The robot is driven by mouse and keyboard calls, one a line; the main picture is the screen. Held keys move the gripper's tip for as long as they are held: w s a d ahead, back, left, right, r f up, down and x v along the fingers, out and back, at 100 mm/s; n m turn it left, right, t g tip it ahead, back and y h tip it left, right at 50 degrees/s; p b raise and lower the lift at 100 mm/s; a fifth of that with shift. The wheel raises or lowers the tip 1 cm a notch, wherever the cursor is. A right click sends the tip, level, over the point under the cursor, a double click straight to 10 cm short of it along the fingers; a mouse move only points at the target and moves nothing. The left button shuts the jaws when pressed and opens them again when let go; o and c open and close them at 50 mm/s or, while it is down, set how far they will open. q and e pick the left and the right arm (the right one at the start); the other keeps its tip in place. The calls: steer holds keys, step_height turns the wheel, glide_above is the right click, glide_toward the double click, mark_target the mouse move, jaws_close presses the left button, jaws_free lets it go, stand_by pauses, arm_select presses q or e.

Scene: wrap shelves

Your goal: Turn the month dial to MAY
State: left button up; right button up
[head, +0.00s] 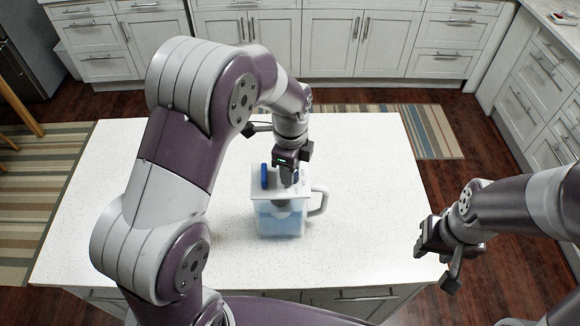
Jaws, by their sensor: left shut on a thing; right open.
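A pitcher with a white lid and a clear bluish body (280,222) stands upright on the white counter, its handle (319,203) to the right. A blue upright piece (264,176) shows on the left of the lid. My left gripper (288,181) points down onto the right part of the lid and is shut on what appears to be the month dial, which its fingers largely hide. Small dark marks show on the lid beside it, too small to read. My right gripper (445,262) is open and empty, off the counter's front right corner.
The white speckled counter (365,160) is clear around the pitcher. Its front edge runs below the pitcher. White cabinets (360,40) line the back and right walls, with striped rugs (432,130) on the wooden floor.

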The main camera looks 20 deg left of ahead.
arm_select(q)
steer(key=shift+s+f+m, duration=0.15)
steer(key=shift+m, duration=1.45)
steer(key=o, duration=1.1)
steer(key=shift+c, duration=0.2)
steer(key=shift+d, duration=0.1)
steer(key=r+b, duration=0.2)
steer(key=r, duration=0.3)
steer(key=shift+w+r, duration=0.15)
steer(key=shift+w, duration=0.05)
step_height(320, 180, up, 8)
steer(key=p, duration=0.6)
steer(key=shift+f, duration=0.25)
